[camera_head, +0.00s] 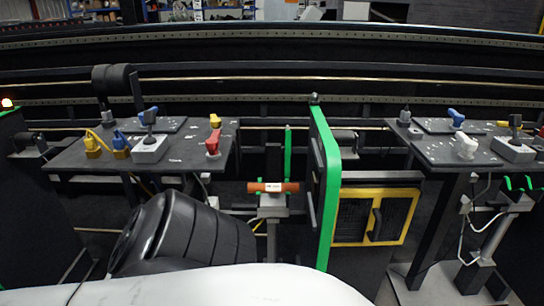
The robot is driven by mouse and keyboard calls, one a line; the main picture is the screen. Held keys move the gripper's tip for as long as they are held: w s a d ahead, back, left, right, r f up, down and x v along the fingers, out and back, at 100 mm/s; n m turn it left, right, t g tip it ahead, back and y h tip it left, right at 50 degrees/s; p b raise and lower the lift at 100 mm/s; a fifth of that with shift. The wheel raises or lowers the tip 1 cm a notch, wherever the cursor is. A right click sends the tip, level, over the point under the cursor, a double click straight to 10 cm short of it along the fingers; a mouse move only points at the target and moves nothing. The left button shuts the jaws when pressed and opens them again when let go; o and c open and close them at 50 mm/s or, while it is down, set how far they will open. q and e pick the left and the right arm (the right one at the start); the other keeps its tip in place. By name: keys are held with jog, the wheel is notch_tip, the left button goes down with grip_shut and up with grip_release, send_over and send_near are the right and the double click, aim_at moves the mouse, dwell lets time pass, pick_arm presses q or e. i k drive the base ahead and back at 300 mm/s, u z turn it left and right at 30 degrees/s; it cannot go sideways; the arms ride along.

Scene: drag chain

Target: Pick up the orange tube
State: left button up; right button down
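The orange tube (291,187) lies level, left to right, near the middle of the camera_head view. A pale label sits around its middle. It rests on a grey holder (272,207) on a post between the left dark table and a green-edged panel. Both ends of the tube stick out past the holder. Neither of my grippers shows in this view.
The green-edged upright panel (328,190) stands just right of the tube. A large black ribbed drum (185,235) lies tilted at the lower left. The left table (180,155) and right table (440,150) carry coloured connectors. A yellow-framed grille (357,218) is right of the panel.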

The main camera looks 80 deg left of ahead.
aim_at(253, 188)
jog(key=u, duration=2.45)
jog(key=k, duration=0.95)
jog(key=z, duration=1.25)
jog(key=i, duration=0.95)
jog(key=u, duration=0.35)
